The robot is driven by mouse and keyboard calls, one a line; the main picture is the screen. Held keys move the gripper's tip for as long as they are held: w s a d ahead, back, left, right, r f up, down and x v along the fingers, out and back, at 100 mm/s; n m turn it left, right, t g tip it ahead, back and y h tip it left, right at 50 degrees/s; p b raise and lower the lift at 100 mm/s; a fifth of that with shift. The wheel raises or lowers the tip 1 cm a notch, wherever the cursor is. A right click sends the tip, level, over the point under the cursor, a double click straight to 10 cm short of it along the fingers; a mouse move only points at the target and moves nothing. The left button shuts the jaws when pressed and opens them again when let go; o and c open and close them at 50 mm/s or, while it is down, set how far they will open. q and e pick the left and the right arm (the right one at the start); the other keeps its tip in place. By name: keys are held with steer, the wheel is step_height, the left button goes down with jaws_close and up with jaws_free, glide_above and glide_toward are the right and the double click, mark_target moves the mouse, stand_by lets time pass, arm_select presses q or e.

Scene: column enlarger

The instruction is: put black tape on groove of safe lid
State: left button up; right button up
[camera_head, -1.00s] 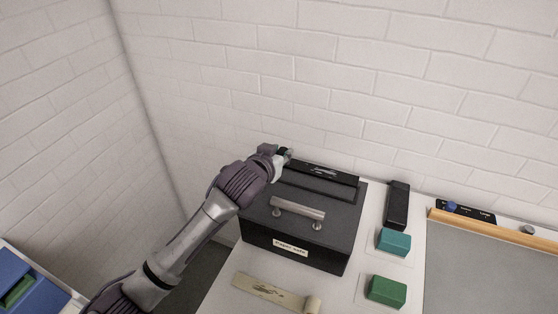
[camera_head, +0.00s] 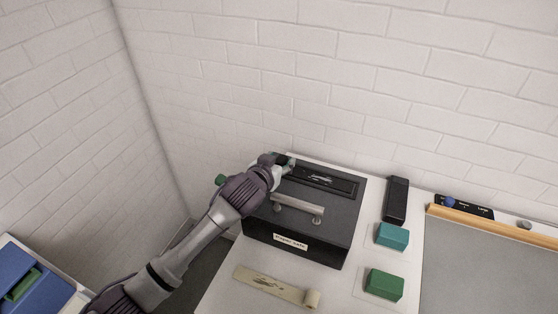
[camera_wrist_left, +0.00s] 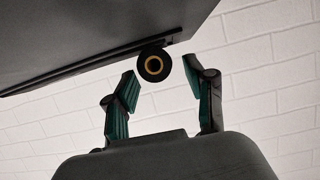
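The black safe (camera_head: 340,228) stands on the white table with a bar handle on its lid. A dark strip with a pale mark, seemingly the black tape (camera_head: 321,178), lies at the groove toward the back of the lid; I cannot tell whether it is fully seated. In the left wrist view, a black roll with a yellow ring (camera_wrist_left: 153,65) shows at the end of a dark strip along the lid edge. My left gripper (camera_head: 288,163) is at the strip's left end. Its fingers are apart, and the roll is just beyond the fingertips. My right gripper is out of view.
A cream strip with a roll (camera_head: 275,287) lies in front of the safe. A black block (camera_head: 396,200), a teal block (camera_head: 392,236) and a green block (camera_head: 384,284) stand to the right. A grey board with a wooden edge (camera_head: 490,222) is farther right. The brick wall rises close behind.

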arm_select(q)
steer(key=shift+r, duration=0.1)
steer(key=b+v, duration=0.2)
steer(key=v, duration=1)
steer(key=shift+r, duration=0.15)
steer(key=shift+d, duration=0.1)
